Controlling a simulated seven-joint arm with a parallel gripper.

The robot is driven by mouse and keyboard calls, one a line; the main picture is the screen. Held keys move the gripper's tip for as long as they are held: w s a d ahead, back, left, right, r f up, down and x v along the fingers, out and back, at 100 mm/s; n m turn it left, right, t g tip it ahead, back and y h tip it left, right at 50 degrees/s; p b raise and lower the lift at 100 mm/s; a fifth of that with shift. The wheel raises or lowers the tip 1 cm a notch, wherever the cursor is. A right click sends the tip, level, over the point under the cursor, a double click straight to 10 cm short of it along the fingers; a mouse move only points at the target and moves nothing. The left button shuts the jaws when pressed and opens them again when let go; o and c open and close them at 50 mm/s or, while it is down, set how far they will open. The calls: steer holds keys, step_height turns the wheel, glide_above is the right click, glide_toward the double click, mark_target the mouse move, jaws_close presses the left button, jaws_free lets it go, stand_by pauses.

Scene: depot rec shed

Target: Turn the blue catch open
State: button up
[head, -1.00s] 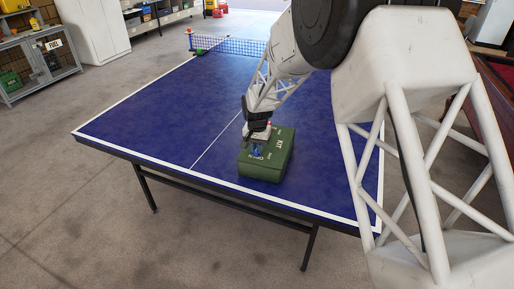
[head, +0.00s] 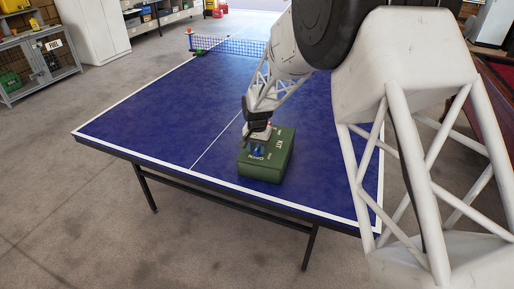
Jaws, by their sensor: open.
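The blue catch (head: 257,149) is a small blue piece on top of a dark green box (head: 265,172). The box stands on the blue ping-pong table near its front edge and has pale lettering on its top. My gripper (head: 256,141) is directly above the catch, pointing down, with its fingers at or around it. The fingers hide part of the catch, so I cannot tell whether they touch it or which way it is turned. The gripper is open.
The ping-pong table (head: 175,125) is clear around the box. Its net (head: 240,46) crosses the far end, with a green item (head: 199,51) beside it. A grey cabinet marked FUEL (head: 40,65) stands at the left, away from the table.

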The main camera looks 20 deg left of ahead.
mark_target(257, 148)
steer(key=shift+r, duration=0.1)
steer(key=shift+r, duration=3.8)
steer(key=s+d+r, duration=0.4)
steer(key=d+r, duration=0.2)
steer(key=d, duration=0.4)
steer(key=s+d+r+t, duration=0.1)
steer(key=s+d+r, duration=0.45)
steer(key=d, duration=0.55)
steer(key=s+d+r, duration=0.3)
steer(key=d+r, duration=0.3)
steer(key=d, duration=0.4)
steer(key=s+d, duration=0.9)
steer(key=s, duration=0.4)
steer(key=s+d+m+t, duration=0.1)
steer(key=s+d, duration=0.9)
steer(key=s, duration=0.4)
steer(key=shift+s+d+t, duration=0.2)
steer(key=shift+s+t, duration=0.05)
steer(key=shift+t, duration=0.05)
